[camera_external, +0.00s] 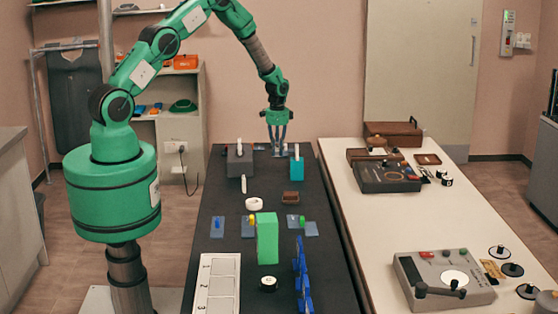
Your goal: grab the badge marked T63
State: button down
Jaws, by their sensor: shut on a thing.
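My gripper (277,150) is at the far end of the dark table (231,195), pointing down between a grey block-like box (240,160) and a teal box (296,168). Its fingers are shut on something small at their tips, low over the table. A pale flat patch shows by the fingers, but I cannot make out its shape. No marking T63 can be read in this view, so I cannot tell which thing is that badge. Several small blue-grey plates with coloured pieces, one with a blue piece (217,227), lie across the middle of the dark table.
A white ring (253,204), a brown box (290,198), a green block (267,240), a blue upright thing (302,275) and a white numbered tray (205,293) are on the dark table. A white table (390,225) at right holds a grey device (445,275) and cases.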

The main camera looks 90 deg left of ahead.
jog(key=shift+s+d+r, duration=0.1)
jog(key=shift+s+d, duration=0.3)
jog(key=shift+s, duration=0.1)
